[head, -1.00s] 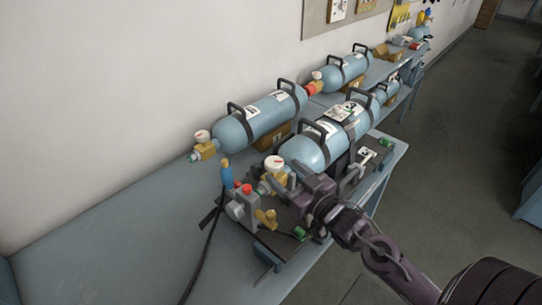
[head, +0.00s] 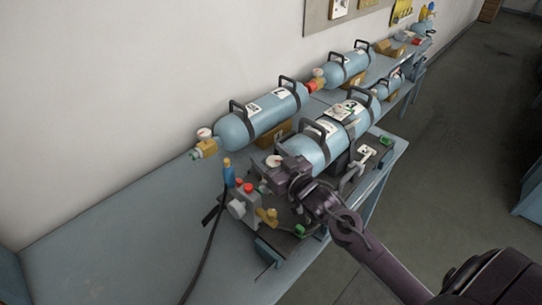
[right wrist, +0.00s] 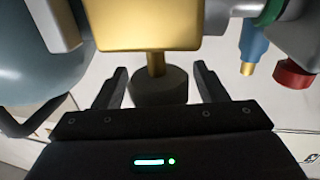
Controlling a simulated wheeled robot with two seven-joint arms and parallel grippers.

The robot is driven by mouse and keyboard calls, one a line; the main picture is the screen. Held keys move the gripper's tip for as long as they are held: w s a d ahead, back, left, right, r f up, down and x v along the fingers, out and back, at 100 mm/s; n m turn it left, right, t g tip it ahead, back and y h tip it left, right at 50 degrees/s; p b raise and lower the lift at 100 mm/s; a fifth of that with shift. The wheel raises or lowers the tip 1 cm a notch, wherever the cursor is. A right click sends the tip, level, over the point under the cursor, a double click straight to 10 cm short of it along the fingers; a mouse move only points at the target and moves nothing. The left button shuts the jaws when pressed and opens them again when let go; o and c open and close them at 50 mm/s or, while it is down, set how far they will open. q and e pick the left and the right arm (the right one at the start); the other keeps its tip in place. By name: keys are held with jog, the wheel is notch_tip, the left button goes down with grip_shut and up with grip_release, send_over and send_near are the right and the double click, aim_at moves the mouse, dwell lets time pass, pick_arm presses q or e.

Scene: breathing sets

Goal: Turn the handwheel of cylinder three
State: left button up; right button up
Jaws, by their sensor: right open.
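The front blue cylinder (head: 308,150) lies on a dark stand on the bench, with a gauge (head: 273,160) at its near end. My right gripper (head: 274,178) is at this valve end and covers most of the brass valve. In the right wrist view, a brass block (right wrist: 150,25) has a stem leading to a dark round handwheel (right wrist: 160,88). The open fingers of the right gripper (right wrist: 160,75) stand on either side of the handwheel, with gaps showing. The handwheel is hidden in the head view. I cannot read which number the cylinder bears. My left gripper is out of view.
Another cylinder (head: 262,118) lies behind, along the wall, and another (head: 347,68) farther back. A grey fitting with red knobs (head: 243,204), a blue fitting (head: 228,174) and a black hose (head: 207,255) are left of the gripper. The bench (head: 110,230) is clear at left.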

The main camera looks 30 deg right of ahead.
jog(key=shift+c, duration=0.4)
jog(key=c, duration=0.9)
jog(key=shift+y, duration=0.3)
jog(key=n+g+y, duration=0.1)
jog(key=n+y, duration=0.1)
jog(key=y, duration=0.1)
jog(key=shift+a+n, duration=0.15)
jog(key=shift+n, duration=0.25)
jog(key=shift+s+a+n+g+y+b, duration=0.15)
jog(key=shift+n+g+y+b, duration=0.25)
jog(key=shift+n+g+y, duration=0.65)
jog(key=shift+s+a+n+g+y+b, duration=0.15)
jog(key=shift+n+g+y+b, duration=0.4)
jog(key=shift+y, duration=1)
jog(key=shift+w, duration=0.1)
jog(key=o, duration=1)
